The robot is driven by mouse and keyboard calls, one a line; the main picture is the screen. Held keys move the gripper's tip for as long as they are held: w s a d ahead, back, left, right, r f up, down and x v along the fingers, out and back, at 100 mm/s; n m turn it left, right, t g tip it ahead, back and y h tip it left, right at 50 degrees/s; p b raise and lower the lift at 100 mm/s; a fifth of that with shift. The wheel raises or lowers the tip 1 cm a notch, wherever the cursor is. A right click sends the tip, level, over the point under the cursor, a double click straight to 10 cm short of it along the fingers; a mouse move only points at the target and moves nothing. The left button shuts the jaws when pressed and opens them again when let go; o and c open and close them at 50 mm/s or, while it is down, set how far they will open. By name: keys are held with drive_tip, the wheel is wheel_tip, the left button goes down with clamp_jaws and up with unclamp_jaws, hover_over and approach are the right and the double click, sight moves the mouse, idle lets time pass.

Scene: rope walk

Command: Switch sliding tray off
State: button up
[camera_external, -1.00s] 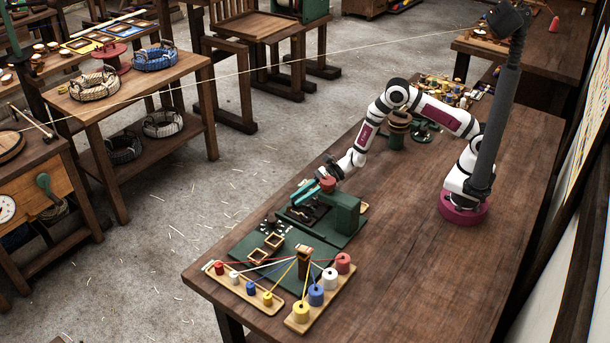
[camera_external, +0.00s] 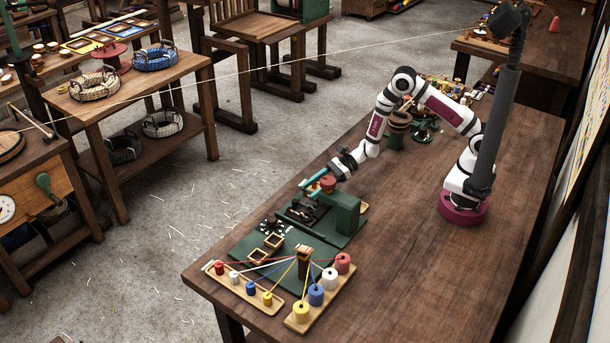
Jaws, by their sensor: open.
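A dark green device (camera_external: 345,213) stands on a green base plate near the left edge of the wooden bench. It has a raised green block, a red knob at the far end (camera_external: 328,183) and a small dark mechanism (camera_external: 306,211) at its left. I cannot tell for sure which part is the sliding tray, or its position. My gripper (camera_external: 309,187), with teal fingers, is open and empty. It is over the far end of the device, close to the red knob; I cannot tell whether it touches it.
A green board (camera_external: 268,272) with small wooden frames lies in front of the device. Wooden racks with colored spools (camera_external: 316,295) and taut threads stand near the bench's front corner. Dark round stacked parts (camera_external: 397,134) stand farther back. The bench's right side (camera_external: 400,260) is clear.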

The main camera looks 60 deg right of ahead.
sight(295, 200)
drive_tip(key=v, duration=1)
drive_tip(key=shift+d, duration=0.15)
drive_tip(key=w+d+n+g+y, duration=0.1)
drive_tip(key=w+n+g, duration=0.65)
drive_tip(key=w, duration=0.25)
drive_tip(key=shift+g, duration=0.35)
drive_tip(key=x, duration=1.5)
drive_tip(key=shift+a, duration=0.25)
drive_tip(key=shift+c, duration=0.2)
clamp_jaws()
